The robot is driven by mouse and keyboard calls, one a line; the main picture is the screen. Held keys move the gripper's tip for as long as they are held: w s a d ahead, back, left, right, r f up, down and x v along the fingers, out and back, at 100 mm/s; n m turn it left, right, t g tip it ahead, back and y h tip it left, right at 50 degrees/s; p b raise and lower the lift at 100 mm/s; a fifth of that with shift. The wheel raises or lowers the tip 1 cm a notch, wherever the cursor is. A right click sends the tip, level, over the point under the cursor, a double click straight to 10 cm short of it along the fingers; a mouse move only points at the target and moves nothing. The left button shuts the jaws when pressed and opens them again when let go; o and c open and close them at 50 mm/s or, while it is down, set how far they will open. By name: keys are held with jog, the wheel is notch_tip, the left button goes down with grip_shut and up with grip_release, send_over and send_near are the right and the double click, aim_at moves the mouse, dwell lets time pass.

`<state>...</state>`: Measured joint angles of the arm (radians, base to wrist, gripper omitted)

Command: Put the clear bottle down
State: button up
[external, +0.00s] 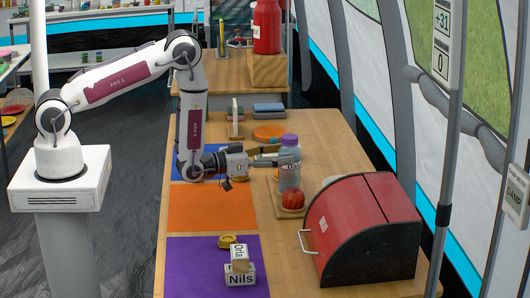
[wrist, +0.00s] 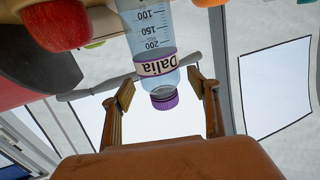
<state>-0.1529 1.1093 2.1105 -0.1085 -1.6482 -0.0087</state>
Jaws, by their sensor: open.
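My gripper (external: 276,156) is at the height of the bottle's upper part, coming from the left. In the wrist view its two fingers (wrist: 161,80) are spread wide, one each side of the cap and label, with visible gaps. The bottle's base is hidden behind the apple.
The red apple (external: 293,199) sits on a small wooden board, close in front of the bottle. A red bread box (external: 350,230) stands to the right. Orange (external: 205,208) and purple (external: 200,265) mats lie left; name blocks (external: 240,272) stand on the purple one.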

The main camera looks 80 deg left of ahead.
jog(key=v, duration=0.9)
jog(key=shift+s, duration=0.2)
jog(key=shift+w+d+r, duration=0.1)
dwell(0.5)
jog(key=w+d+r+g+h, duration=0.2)
jog(key=w+d+r+g, duration=0.15)
jog(key=r, duration=0.55)
jog(key=s+d+r+m+g+h, duration=0.1)
jog(key=s+d+r+g+h, duration=0.15)
jog(key=s+r, duration=0.45)
jog(key=s+d+r+g, duration=0.1)
jog(key=s+r+g, duration=0.1)
jog(key=s, duration=0.7)
jog(key=s+d+r+m+g, duration=0.1)
jog(key=s+r, duration=0.3)
jog(key=s, duration=0.6)
jog(key=s+d+r+m+g, duration=0.1)
jog(key=s+d+r+g, duration=0.1)
jog(key=s, duration=0.7)
jog(key=shift+s+r+g, duration=0.35)
jog(key=shift+r+g, duration=0.05)
jog(key=shift+r, duration=0.2)
jog(key=shift+d, duration=0.1)
